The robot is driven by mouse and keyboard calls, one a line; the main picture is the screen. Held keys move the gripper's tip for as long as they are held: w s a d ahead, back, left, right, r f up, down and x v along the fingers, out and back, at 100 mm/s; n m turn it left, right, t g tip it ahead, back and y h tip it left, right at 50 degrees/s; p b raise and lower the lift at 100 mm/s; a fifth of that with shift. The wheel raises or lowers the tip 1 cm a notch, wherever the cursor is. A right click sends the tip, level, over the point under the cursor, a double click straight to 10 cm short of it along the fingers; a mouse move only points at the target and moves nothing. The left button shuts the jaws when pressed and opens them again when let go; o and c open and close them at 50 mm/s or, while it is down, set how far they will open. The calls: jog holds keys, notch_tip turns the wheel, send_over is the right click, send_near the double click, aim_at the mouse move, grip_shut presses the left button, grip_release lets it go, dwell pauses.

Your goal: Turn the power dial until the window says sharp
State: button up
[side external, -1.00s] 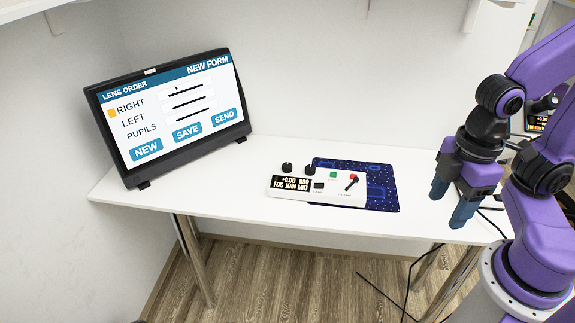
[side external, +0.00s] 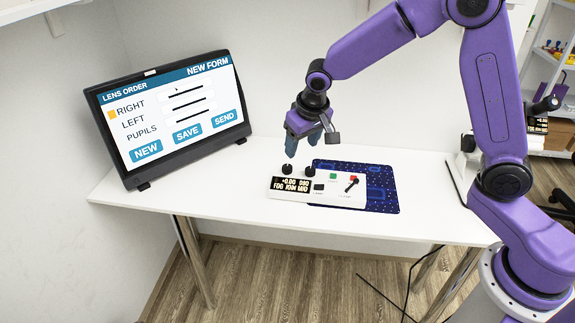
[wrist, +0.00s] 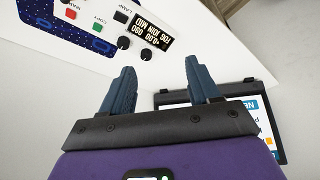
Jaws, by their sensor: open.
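A white control box (side external: 330,190) lies on the table, partly on a dark blue mat. Two black dials stand at its back left: a left dial (side external: 287,169) and a right dial (side external: 310,170). I cannot read which is the power dial. The box's dark window (side external: 290,185) seems to read "+0.00 090" and "FOG JOIN MID". In the wrist view, the box is upside down, with the dials (wrist: 146,54) beside the window (wrist: 138,34). My gripper (side external: 302,148) is open and empty, pointing down just above and behind the dials, apparently apart from them.
A monitor (side external: 170,110) showing a lens order form stands at the table's left. The blue mat (side external: 385,190) reaches out on the right. The table's front left is clear.

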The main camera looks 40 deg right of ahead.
aim_at(287, 166)
jog(key=w+d+f+m, duration=0.4)
jog(key=w+d, duration=0.1)
jog(key=w, duration=0.4)
jog(key=shift+t+h, duration=0.3)
jog(key=shift+h, duration=0.1)
jog(key=x, duration=1.7)
jog(key=shift+w+f, duration=0.25)
jog(key=shift+f, duration=0.1)
jog(key=c, duration=1)
